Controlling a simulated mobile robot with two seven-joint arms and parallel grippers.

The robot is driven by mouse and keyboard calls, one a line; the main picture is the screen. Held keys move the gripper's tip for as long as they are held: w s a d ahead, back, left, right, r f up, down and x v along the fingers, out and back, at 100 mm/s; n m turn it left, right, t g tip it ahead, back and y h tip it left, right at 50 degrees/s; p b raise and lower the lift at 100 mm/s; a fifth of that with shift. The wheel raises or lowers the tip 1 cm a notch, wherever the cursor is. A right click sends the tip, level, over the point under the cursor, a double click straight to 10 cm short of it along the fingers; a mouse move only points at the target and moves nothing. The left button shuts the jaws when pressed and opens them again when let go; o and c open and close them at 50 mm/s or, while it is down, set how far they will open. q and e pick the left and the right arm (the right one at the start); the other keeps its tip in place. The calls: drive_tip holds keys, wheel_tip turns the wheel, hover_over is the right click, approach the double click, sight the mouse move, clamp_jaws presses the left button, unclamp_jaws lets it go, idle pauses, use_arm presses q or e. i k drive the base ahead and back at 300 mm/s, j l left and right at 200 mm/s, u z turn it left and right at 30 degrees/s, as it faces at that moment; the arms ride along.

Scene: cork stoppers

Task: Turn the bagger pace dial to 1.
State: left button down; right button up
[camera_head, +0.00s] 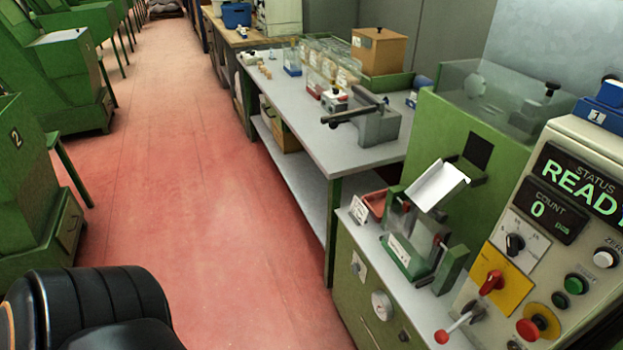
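A control panel (483,255) stands at the right edge. Its screens read STATUS READY, cut off at the right, and COUNT 0 pcs. Below them is a black dial knob (515,244) on a white plate with scale marks; the numbers are too small to read, so its setting cannot be told. Another round pale dial (382,305) sits on the front of the green cabinet below. I cannot tell from the labels which of these is the bagger pace dial. Neither of my grippers is in view.
The panel also has a red rotary switch (491,282) on yellow, a green button (574,284), a red mushroom button (530,328) and a red-knobbed lever (443,336). A grey workbench (300,130) runs back. The red floor aisle (190,190) is clear.

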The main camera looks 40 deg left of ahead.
sight(356, 267)
drive_tip(key=u, duration=1.1)
